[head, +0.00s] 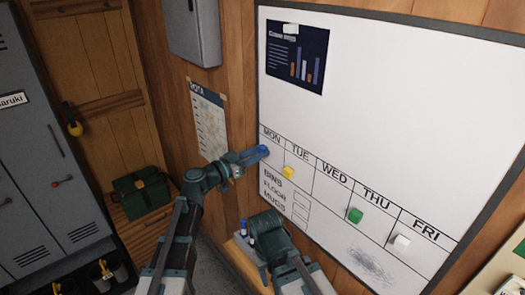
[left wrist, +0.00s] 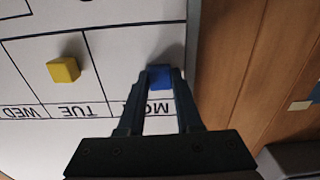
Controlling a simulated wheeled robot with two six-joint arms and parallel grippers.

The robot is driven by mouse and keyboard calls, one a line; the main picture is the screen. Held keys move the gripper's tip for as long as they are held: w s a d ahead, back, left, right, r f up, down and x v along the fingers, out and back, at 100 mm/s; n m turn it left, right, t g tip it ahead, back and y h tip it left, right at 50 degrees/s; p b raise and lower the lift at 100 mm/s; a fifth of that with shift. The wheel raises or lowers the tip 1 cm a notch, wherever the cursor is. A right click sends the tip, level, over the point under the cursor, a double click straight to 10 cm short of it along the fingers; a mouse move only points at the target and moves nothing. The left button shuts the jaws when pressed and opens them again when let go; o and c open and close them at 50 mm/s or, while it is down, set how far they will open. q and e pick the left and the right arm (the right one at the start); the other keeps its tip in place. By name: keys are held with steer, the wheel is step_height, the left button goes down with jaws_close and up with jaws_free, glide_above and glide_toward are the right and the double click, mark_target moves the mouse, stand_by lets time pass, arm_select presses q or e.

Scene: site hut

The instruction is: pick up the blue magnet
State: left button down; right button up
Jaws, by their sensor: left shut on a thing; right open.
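The blue magnet (left wrist: 159,78) is between the fingertips of my left gripper (left wrist: 158,88) in the left wrist view, at the MON column of the whiteboard (head: 400,90). In the head view the blue magnet (head: 263,151) shows at the tip of my left gripper (head: 255,154). My left gripper is shut on it, at or very close to the board; I cannot tell if the magnet still touches it. My right gripper (head: 262,268) is low in front of the board, open; its fingers are largely hidden by the arm.
A yellow magnet (head: 288,172), a green magnet (head: 355,215) and a white magnet (head: 401,241) sit on the board. A poster (head: 297,57) hangs at its upper left. Markers (head: 243,228) stand on a ledge below. A green box (head: 142,192) sits on a bench at left.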

arm_select(q)
steer(key=shift+s+a, duration=0.1)
steer(key=shift+a, duration=0.05)
stand_by(0.5)
steer(key=v, duration=0.4)
stand_by(0.9)
steer(key=shift+s+a, duration=0.1)
steer(key=s+a+r+p, duration=0.3)
steer(key=a, duration=0.1)
stand_by(1.0)
steer(key=shift+w+f, duration=0.1)
